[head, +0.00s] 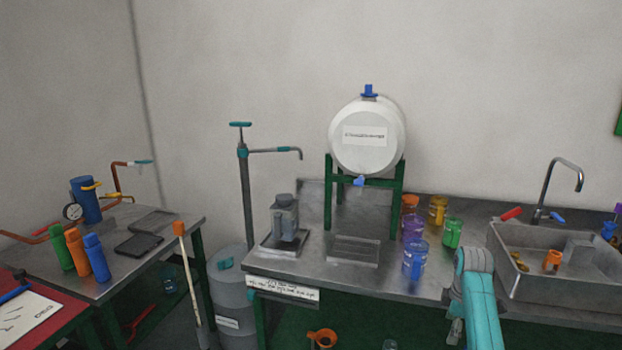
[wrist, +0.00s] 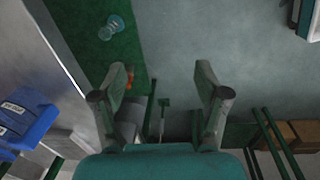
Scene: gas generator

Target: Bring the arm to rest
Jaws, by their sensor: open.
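My arm (head: 479,300) shows as a teal link at the lower right of the head view, in front of the metal bench (head: 400,278). My gripper (wrist: 161,85) is in the wrist view with its two fingers spread wide apart. Nothing is between the fingers. Behind them are a green surface (wrist: 92,25) and the grey floor (wrist: 190,40). In the head view the fingers cannot be made out clearly.
The bench holds a white barrel (head: 367,140) on a green stand, several coloured jars (head: 415,260) and a sink (head: 560,290) with a tap. A left table (head: 170,245) carries coloured bottles (head: 96,257). A pump (head: 245,190) rises from a grey drum (head: 232,300).

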